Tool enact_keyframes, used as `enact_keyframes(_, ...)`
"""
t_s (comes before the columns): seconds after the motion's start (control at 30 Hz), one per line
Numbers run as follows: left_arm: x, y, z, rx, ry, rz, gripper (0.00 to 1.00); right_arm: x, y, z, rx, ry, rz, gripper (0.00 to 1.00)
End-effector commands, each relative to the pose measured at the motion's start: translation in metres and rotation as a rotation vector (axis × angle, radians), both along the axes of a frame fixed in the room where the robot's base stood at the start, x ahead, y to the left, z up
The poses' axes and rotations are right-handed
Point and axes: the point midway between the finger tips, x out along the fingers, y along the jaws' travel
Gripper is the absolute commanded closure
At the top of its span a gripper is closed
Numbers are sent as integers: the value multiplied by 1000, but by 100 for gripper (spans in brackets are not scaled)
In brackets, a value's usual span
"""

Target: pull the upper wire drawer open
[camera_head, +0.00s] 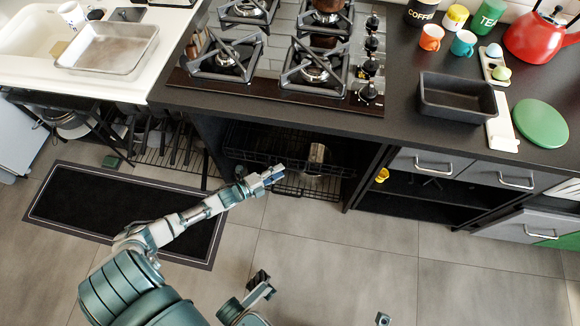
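The upper wire drawer (250,153) is a dark wire basket in the open cabinet under the hob; it looks pushed in, under the worktop's edge. A lower wire drawer (298,190) shows below it. A metal pot (317,156) shows among the wires; I cannot tell which drawer holds it. My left gripper (273,177) is at the front of the drawers, its tips overlapping the wires in the picture. I cannot tell whether it touches them or is shut. Parts of my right arm show at the bottom edge; its gripper's state is unclear.
The black worktop (400,130) with a gas hob (285,50) overhangs the drawers. A black loaf tin (457,97) stands on it. Grey-fronted drawers (430,162) are at the right. A dark mat (120,205) lies on the left; the tiled floor in front is clear.

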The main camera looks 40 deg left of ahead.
Motion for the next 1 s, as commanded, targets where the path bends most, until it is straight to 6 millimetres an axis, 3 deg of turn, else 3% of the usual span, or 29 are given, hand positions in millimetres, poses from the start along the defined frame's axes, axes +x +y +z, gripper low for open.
enact_keyframes(0.2,27,-7,-6,-3,2,0,63,9,2,-7,-3,-2,0,60)
enact_keyframes(0.57,34,-8,-5,-2,0,0,63,14,3,-7,-6,-2,0,60)
enact_keyframes(0.73,34,-8,-4,-2,0,0,100,14,3,-7,-5,-2,1,60)
enact_keyframes(1.0,33,-8,-6,-1,2,0,100,14,3,-7,-4,-1,0,60)
